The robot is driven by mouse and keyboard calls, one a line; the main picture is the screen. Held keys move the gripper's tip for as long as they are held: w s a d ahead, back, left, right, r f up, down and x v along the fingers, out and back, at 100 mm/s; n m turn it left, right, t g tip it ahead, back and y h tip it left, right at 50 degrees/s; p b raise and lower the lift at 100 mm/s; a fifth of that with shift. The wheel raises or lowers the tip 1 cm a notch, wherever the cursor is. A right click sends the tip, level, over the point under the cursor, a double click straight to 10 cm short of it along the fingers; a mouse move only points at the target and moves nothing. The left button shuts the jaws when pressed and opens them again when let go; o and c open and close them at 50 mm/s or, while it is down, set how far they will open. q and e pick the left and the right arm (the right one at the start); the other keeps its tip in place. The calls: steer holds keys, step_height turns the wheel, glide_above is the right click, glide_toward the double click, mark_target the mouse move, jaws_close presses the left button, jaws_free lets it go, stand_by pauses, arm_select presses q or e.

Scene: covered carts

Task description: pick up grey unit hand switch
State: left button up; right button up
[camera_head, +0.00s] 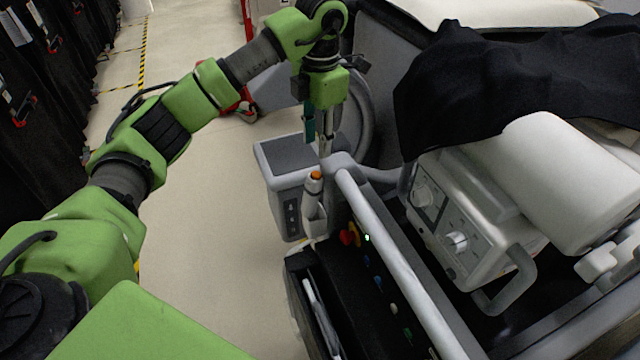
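The hand switch (314,207) is a light grey handle with an orange button on top. It stands upright in front of the grey box at the corner of the cart. My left gripper (318,142) points down just above and behind it in the picture. Its two fingers show with a narrow gap between them and nothing visible held. The fingertips appear apart from the switch, though the exact depth is hard to judge. My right gripper is not in view.
A grey box (279,158) and a long grey rail (385,245) lie close to the switch. A red knob (348,237) is beside it. A white machine (470,215) under black cloth (510,75) fills the right. Floor (210,240) is clear at left.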

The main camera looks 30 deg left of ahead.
mark_target(312, 177)
arm_select(q)
steer(key=s+f, duration=0.1)
steer(key=s+f+p, duration=0.1)
steer(key=shift+s+a+f, duration=0.15)
steer(key=shift+a+f, duration=0.15)
steer(key=shift+f, duration=0.05)
step_height(312, 177, down, 3)
steer(key=shift+d+r, duration=0.15)
steer(key=shift+r, duration=0.05)
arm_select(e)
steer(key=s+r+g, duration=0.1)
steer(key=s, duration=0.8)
arm_select(q)
steer(key=f, duration=0.2)
steer(key=f+p, duration=0.1)
steer(key=shift+w+f, duration=0.35)
steer(key=shift+w, duration=0.05)
steer(key=shift+a+f+p, duration=0.2)
steer(key=shift+f+p, duration=0.35)
steer(key=shift+f, duration=0.6)
steer(key=shift+w+f, duration=0.15)
steer(key=shift+f, duration=0.15)
steer(key=c, duration=0.8)
jaws_close()
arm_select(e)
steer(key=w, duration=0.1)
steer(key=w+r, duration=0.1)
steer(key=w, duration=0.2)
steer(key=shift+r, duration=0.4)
